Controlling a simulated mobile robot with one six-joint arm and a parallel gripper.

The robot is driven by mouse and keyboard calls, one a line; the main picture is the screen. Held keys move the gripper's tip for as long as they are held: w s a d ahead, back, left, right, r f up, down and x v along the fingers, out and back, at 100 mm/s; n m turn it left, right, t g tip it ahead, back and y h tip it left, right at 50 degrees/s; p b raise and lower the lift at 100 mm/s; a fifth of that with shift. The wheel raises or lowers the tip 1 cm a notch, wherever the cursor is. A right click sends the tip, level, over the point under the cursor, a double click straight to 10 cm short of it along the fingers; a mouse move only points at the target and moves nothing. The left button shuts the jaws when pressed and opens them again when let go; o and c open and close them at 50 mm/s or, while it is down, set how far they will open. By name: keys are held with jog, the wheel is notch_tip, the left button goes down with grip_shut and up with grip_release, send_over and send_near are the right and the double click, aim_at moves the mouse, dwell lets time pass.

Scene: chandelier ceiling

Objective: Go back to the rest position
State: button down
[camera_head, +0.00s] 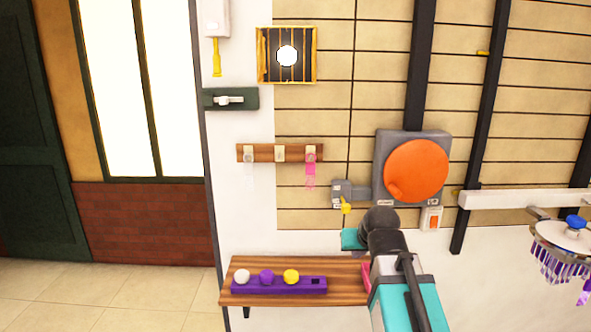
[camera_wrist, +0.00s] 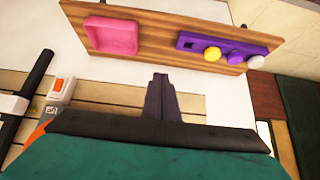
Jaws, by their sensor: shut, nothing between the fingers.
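My gripper (camera_wrist: 160,82) shows in the wrist view as two dark fingers pressed together with nothing between them. The fingers point toward a wooden shelf (camera_wrist: 147,45) and are apart from it. In the head view my teal and dark arm reaches up from the bottom, right of the middle, and its fingers cannot be made out. The same wooden shelf (camera_head: 345,287) is below and left of the arm's end there.
A purple rack (camera_head: 262,288) with a white, a purple and a yellow ball stands on the shelf. A pink tray (camera_wrist: 112,36) is beside it. An orange disc (camera_head: 416,171), a small yellow-handled grey box (camera_head: 342,190) and a peg rail (camera_head: 264,153) are on the wall. A chandelier (camera_head: 565,240) hangs right.

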jog(key=s+f+g, duration=0.2)
jog(key=s+f, duration=0.2)
jog(key=f, duration=0.8)
jog(key=s+f+g, duration=0.2)
jog(key=s+f, duration=0.2)
jog(key=f, duration=0.8)
jog(key=s+f+g, duration=0.2)
jog(key=s+f, duration=0.2)
jog(key=f, duration=0.7)
jog(key=s+f+g, duration=0.3)
jog(key=s+f, duration=0.8)
jog(key=s, duration=0.4)
jog(key=s+f+g, duration=0.4)
jog(key=s+f, duration=0.8)
jog(key=s, duration=0.3)
jog(key=shift+s+a+f+g, duration=0.15)
jog(key=shift+s+a+g, duration=0.05)
jog(key=shift+s+g, duration=0.1)
